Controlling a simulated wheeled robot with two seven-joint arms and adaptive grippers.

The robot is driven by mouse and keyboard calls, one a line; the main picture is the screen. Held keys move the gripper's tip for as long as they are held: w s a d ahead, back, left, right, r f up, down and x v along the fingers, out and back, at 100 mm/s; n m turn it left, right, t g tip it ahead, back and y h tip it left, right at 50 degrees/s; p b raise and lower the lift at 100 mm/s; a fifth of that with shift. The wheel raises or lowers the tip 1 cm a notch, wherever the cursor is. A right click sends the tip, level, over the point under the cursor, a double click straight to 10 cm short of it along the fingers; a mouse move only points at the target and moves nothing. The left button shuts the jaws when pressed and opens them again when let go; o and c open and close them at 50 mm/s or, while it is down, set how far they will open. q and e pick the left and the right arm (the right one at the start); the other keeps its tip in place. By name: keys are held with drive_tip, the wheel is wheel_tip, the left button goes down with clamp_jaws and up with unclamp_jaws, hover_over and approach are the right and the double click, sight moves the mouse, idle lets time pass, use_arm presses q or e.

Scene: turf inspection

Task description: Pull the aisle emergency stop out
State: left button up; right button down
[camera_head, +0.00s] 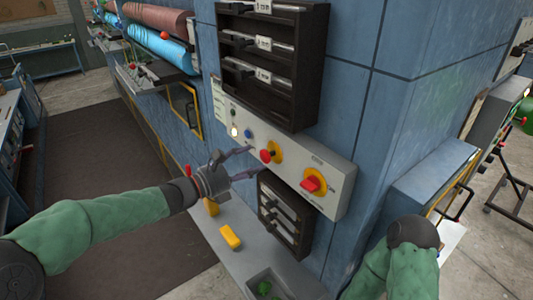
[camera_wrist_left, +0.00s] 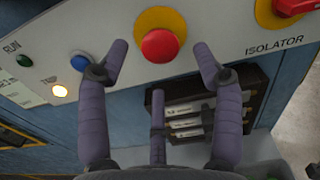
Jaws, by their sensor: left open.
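The emergency stop is a red mushroom button (camera_head: 266,156) on a yellow backing disc, on the grey control panel (camera_head: 230,112) fixed to the blue wall. In the left wrist view the red button (camera_wrist_left: 160,46) sits centred just beyond my fingertips. My left gripper (camera_head: 250,162) is open, its purple-grey fingers on either side of the button's line; it also shows in the left wrist view (camera_wrist_left: 160,62). I see no clear contact with the button. My right arm's green sleeve shows at the lower right, but its gripper is out of view.
A red isolator switch (camera_head: 312,184) on yellow sits right of the button. A blue button (camera_wrist_left: 80,62) and a lit lamp (camera_wrist_left: 60,91) sit left of it. Dark racks (camera_head: 270,55) hang above and below the panel. A shelf below holds a yellow block (camera_head: 230,237).

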sight(262, 158)
use_arm(q)
drive_tip(key=p+x, duration=0.1)
drive_tip(key=x, duration=0.5)
drive_tip(key=shift+a, duration=0.1)
